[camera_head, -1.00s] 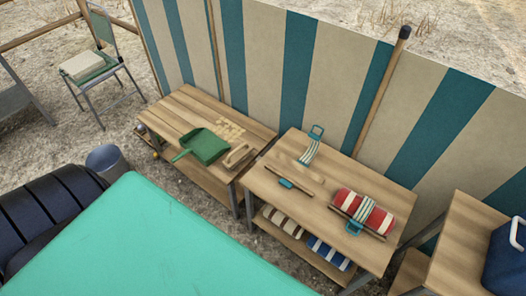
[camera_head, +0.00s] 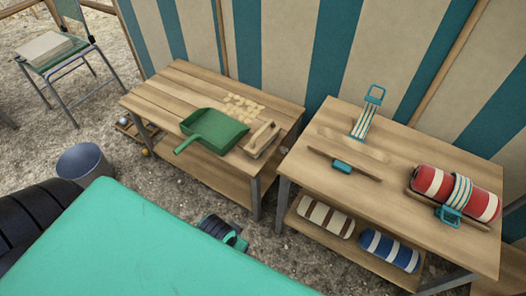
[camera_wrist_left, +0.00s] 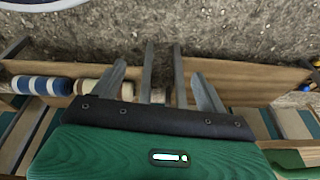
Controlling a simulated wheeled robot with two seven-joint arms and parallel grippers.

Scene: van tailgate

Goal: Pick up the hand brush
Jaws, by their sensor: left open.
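A wooden block with a raised handle (camera_head: 262,138), seemingly the hand brush, lies at the right end of the left wooden table (camera_head: 165,88). It sits just right of a green dustpan (camera_head: 213,128); its bristles cannot be made out. In the left wrist view my left gripper (camera_wrist_left: 158,70) has its two grey fingers spread, with nothing between them. It is over the gap between the two tables. In the head view only a dark part of what seems my left arm shows, low in front of the left table. My right gripper is not in view.
Pale flat pieces (camera_head: 243,105) lie behind the dustpan. The right table (camera_head: 325,150) carries a red-white roll (camera_head: 432,184), a strapped handle (camera_head: 366,115) and a rod. More rolls (camera_head: 325,215) lie on its shelf. A striped canvas wall stands close behind. A bucket (camera_head: 82,162) stands left.

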